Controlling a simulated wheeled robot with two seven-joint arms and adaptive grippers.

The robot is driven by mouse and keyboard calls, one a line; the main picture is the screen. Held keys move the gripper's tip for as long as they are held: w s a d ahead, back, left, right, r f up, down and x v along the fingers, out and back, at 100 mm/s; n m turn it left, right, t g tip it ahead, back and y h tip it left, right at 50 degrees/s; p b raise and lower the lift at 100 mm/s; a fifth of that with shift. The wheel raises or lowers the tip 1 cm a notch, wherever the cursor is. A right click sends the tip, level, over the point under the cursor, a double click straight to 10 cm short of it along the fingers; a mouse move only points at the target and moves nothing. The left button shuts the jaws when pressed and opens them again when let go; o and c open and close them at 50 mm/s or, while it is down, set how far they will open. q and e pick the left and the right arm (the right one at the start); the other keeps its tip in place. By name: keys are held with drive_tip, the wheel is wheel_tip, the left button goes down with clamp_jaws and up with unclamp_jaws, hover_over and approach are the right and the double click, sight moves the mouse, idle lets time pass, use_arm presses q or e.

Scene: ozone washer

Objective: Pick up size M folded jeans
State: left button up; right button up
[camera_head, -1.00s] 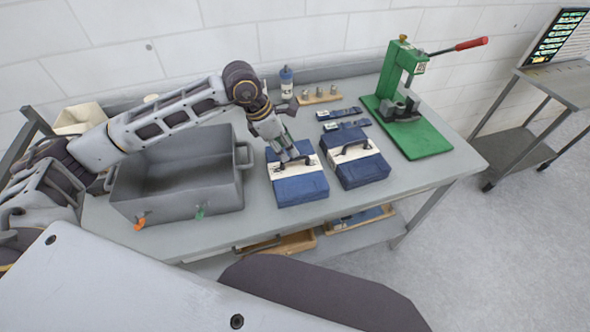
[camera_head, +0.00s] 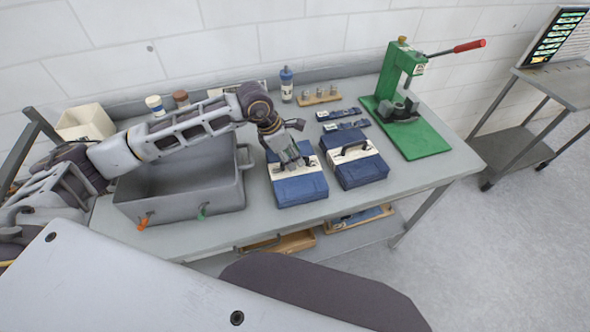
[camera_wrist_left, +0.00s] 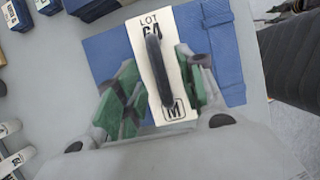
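A folded pair of blue jeans (camera_head: 300,190) lies on the table with a white band and a dark handle on top. In the left wrist view these jeans (camera_wrist_left: 107,58) have a band marked "LOT 64" and "M". My left gripper (camera_head: 290,163) is over them. In the left wrist view its green-padded fingers (camera_wrist_left: 157,66) are apart, on either side of the dark handle (camera_wrist_left: 154,50), with gaps on both sides. A second folded blue pair (camera_head: 361,173) lies just to the right; its size is unreadable. My right gripper is not in view.
A grey open basin (camera_head: 180,203) stands left of the jeans, under my left arm. A green press (camera_head: 410,130) with a red-tipped lever stands at the right. Small blue tagged items (camera_head: 342,125), a blue bottle (camera_head: 287,85) and a wooden holder (camera_head: 319,97) are behind.

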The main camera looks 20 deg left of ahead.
use_arm(q)
drive_tip(key=shift+x, duration=1.2)
clamp_jaws()
drive_tip(key=shift+w, duration=0.1)
